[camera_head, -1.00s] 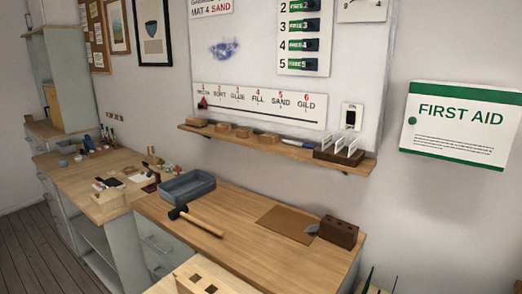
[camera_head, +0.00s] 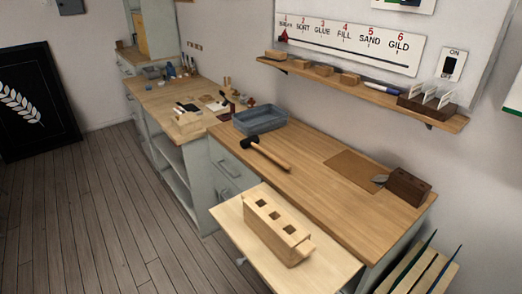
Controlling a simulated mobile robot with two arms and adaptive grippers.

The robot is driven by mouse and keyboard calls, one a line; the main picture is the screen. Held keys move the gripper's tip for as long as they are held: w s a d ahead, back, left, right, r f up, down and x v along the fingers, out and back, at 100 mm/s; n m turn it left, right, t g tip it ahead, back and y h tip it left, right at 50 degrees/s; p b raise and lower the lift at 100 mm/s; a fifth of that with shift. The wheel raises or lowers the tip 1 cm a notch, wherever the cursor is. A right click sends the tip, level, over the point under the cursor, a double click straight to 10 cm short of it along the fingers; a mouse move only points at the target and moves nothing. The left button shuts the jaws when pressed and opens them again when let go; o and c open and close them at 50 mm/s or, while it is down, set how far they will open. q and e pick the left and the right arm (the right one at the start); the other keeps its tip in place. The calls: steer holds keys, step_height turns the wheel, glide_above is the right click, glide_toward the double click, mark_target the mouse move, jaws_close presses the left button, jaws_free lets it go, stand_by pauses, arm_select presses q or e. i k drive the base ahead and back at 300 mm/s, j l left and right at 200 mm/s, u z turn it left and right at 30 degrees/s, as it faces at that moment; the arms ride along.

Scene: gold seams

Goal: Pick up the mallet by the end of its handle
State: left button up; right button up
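The mallet (camera_head: 268,156) lies on the wooden worktop (camera_head: 310,165) in the head view. Its black head (camera_head: 250,143) points to the left and back, close to the front edge and just in front of the grey tray. Its light wooden handle runs toward the lower right, and the handle's end (camera_head: 288,168) lies free on the worktop. Neither of my grippers shows in the view.
A grey tray (camera_head: 245,127) stands behind the mallet. A brown mat (camera_head: 352,169) and a dark holed block (camera_head: 409,187) lie to the right. A lower board (camera_head: 232,222) in front carries a light wooden block with square holes (camera_head: 277,230). Open floor (camera_head: 110,215) is at left.

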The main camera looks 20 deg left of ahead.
mark_target(252, 141)
steer(key=z, duration=0.5)
steer(key=j+z, duration=0.4)
steer(key=j, duration=0.2)
steer(key=j+z, duration=0.35)
steer(key=j, duration=0.25)
steer(key=j+z, duration=0.4)
steer(key=j, duration=0.2)
